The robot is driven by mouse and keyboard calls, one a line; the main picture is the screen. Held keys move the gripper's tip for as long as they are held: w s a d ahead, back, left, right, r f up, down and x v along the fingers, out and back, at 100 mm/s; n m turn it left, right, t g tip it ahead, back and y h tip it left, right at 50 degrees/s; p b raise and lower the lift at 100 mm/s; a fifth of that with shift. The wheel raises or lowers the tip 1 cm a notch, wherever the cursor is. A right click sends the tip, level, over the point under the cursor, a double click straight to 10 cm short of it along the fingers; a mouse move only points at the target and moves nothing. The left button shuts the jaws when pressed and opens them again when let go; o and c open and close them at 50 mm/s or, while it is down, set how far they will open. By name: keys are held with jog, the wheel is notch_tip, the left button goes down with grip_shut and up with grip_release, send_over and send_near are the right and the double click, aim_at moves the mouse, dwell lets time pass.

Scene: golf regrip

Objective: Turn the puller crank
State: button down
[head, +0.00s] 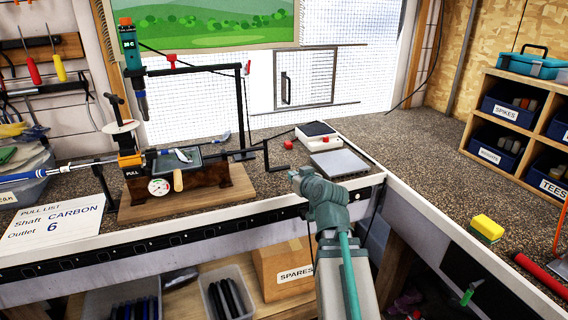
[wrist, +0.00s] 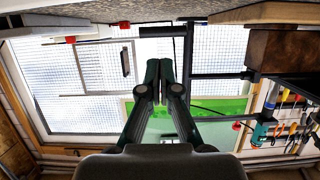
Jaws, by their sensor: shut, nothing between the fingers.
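The puller (head: 185,182) stands on a wooden base on the bench, with a round gauge on its front. Its black crank (head: 267,158) sticks out on the right side, with the arm bent down and a short handle pointing right. My gripper shows in the wrist view (wrist: 160,70), its two dark fingers shut together and empty. In the head view my wrist is just right of the crank handle and hides the fingertips. Dark bars show near the fingertips in the upside-down wrist view; I cannot tell whether the fingers touch any.
A white device (head: 316,133) and a grey flat plate (head: 339,163) lie right of the crank. A black post (head: 242,110) rises behind it. The right-hand bench is mostly free, with a yellow sponge (head: 487,228).

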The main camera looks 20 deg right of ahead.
aim_at(282, 169)
jog(key=w+p, duration=0.2)
jog(key=p, duration=0.4)
jog(key=shift+r, duration=0.1)
jog(key=shift+w+p, duration=0.2)
jog(key=shift+p, duration=1)
jog(key=p, duration=0.4)
jog(key=shift+w+d+f, duration=0.1)
jog(key=shift+w+f, duration=0.15)
jog(key=shift+f, duration=0.05)
jog(key=x, duration=0.2)
jog(key=p+x, duration=0.1)
jog(key=x, duration=0.1)
jog(key=p+x, duration=0.1)
jog(key=x, duration=0.1)
jog(key=shift+w+f, duration=0.25)
jog(key=shift+f, duration=0.2)
jog(key=shift+d+f, duration=0.1)
jog(key=shift+d, duration=0.05)
